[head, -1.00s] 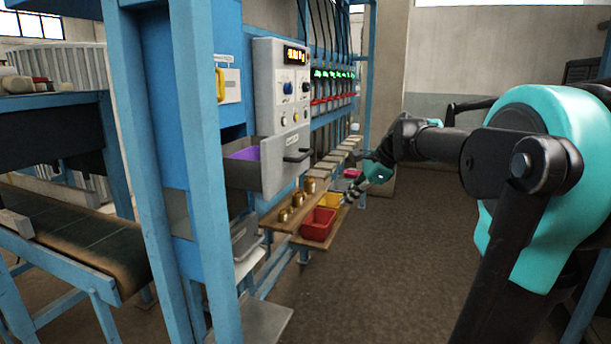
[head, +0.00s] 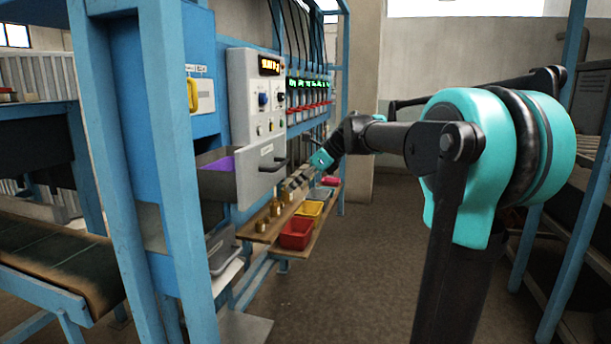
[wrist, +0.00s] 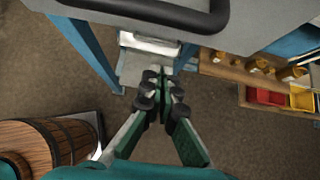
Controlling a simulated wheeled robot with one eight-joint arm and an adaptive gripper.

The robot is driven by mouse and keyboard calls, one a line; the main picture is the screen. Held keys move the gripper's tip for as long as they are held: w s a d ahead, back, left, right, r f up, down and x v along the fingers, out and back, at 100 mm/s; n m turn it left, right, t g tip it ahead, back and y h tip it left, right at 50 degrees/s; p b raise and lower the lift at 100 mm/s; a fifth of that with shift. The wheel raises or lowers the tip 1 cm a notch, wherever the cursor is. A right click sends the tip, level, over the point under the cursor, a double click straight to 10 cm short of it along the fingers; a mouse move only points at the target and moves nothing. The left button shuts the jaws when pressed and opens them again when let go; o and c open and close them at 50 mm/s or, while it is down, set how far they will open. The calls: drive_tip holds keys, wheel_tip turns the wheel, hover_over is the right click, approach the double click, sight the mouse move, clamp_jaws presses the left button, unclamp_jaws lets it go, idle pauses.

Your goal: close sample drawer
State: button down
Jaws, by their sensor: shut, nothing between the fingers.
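The sample drawer (head: 240,180) is grey and stands pulled out below the grey control panel in the head view, with purple material (head: 222,164) inside. Its dark bar handle (head: 272,166) is on the front face. My gripper (head: 292,183) is just right of the drawer front, apart from it as far as I can see. In the wrist view my gripper (wrist: 163,92) has its fingers together and empty. The dark handle (wrist: 150,18) crosses the top of that view, beyond the fingertips.
Below are a wooden shelf with brass weights (head: 276,208), a red bin (head: 297,234) and a yellow bin (head: 311,210). A blue post (head: 172,150) stands left of the drawer. A wooden barrel (wrist: 45,145) shows in the wrist view. Floor at centre is clear.

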drive_tip(key=shift+w+a, duration=0.2)
drive_tip(key=shift+a, duration=0.45)
drive_tip(key=shift+w+a, duration=0.25)
drive_tip(key=shift+a, duration=0.35)
drive_tip(key=shift+w+a, duration=0.2)
drive_tip(key=shift+a, duration=0.45)
drive_tip(key=shift+a, duration=0.15)
drive_tip(key=w+a, duration=0.2)
drive_tip(key=a, duration=0.5)
drive_tip(key=w+a, duration=0.3)
drive_tip(key=a, duration=0.4)
drive_tip(key=w+a, duration=0.2)
drive_tip(key=a, duration=0.5)
drive_tip(key=shift+w, duration=0.4)
drive_tip(key=shift+a+r, duration=0.1)
drive_tip(key=shift+a, duration=0.05)
